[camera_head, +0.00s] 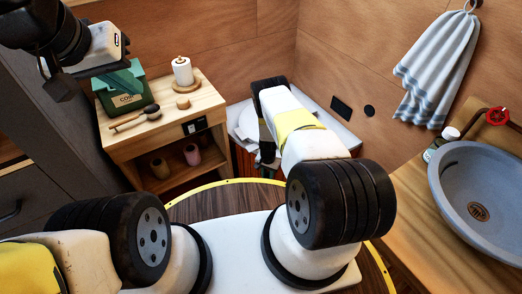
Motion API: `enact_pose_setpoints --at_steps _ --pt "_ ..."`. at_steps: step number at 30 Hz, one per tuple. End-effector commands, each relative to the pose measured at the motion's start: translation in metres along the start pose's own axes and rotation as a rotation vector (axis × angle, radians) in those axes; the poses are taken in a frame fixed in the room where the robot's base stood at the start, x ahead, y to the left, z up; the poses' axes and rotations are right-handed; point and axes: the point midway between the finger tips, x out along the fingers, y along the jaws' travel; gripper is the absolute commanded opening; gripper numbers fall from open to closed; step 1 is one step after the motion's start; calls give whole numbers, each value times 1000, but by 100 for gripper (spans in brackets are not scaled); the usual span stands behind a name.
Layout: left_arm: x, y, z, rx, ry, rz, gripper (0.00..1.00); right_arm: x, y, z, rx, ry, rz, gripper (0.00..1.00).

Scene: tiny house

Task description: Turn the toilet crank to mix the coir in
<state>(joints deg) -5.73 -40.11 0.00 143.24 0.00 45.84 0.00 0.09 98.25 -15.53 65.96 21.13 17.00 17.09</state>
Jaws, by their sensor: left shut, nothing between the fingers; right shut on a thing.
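The toilet (335,125) stands in the back corner, with a pale top, a white rounded part and a reddish wooden front. My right arm reaches over it and covers much of it. My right gripper (268,152) is the dark part low beside the toilet's front. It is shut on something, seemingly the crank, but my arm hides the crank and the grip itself. My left gripper (92,70) is at the upper left, shut and empty, just above and in front of the green coir box (124,92).
Two small pots sit below. A grey basin (455,185) and small bottle (440,143) are on the right counter. A striped towel (437,65) hangs above.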

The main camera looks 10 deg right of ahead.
Motion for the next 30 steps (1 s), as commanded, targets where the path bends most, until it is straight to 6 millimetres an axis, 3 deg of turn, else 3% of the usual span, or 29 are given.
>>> enact_pose_setpoints --at_steps 25,26,28,30 --pt "0 0 0 0 0 0 0 -6 -10 1 0 -2 124 0" --pt "0 0 0 0 0 0 0 -6 -10 1 0 -2 123 29" --pt "0 0 0 0 0 0 0 -6 -10 1 0 -2 123 43" --pt "0 0 0 0 0 0 0 -5 -9 1 0 -1 123 47"
